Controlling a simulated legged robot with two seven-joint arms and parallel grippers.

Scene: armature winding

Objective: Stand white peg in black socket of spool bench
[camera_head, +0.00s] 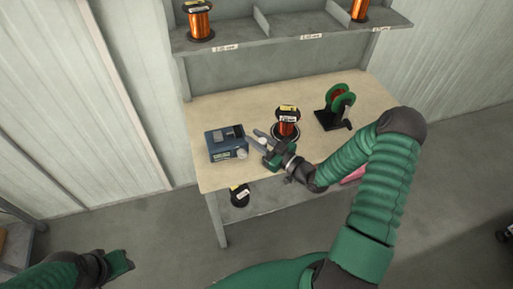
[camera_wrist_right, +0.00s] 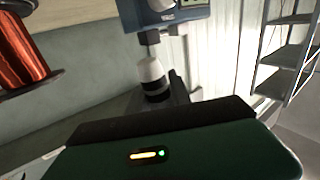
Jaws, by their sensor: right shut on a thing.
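My right gripper (camera_head: 262,138) reaches in over the spool bench (camera_head: 215,178), between a blue box and a copper spool. In the right wrist view a white peg with black bands (camera_wrist_right: 151,72) shows just beyond my dark green gripper housing. The right gripper is shut on it, though the finger contact is partly hidden. In the head view I cannot pick the peg out clearly. The black socket cannot be made out with certainty in either view. My left gripper (camera_head: 120,264) is low at the left, away from the bench, and its jaws are too small to judge.
The blue box (camera_head: 224,142) also shows in the wrist view (camera_wrist_right: 178,14). A copper spool (camera_head: 287,121) stands right of my gripper, and a green reel on a black stand (camera_head: 333,117) farther right. A shelf (camera_head: 285,41) holds spools above. The bench's back left is clear.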

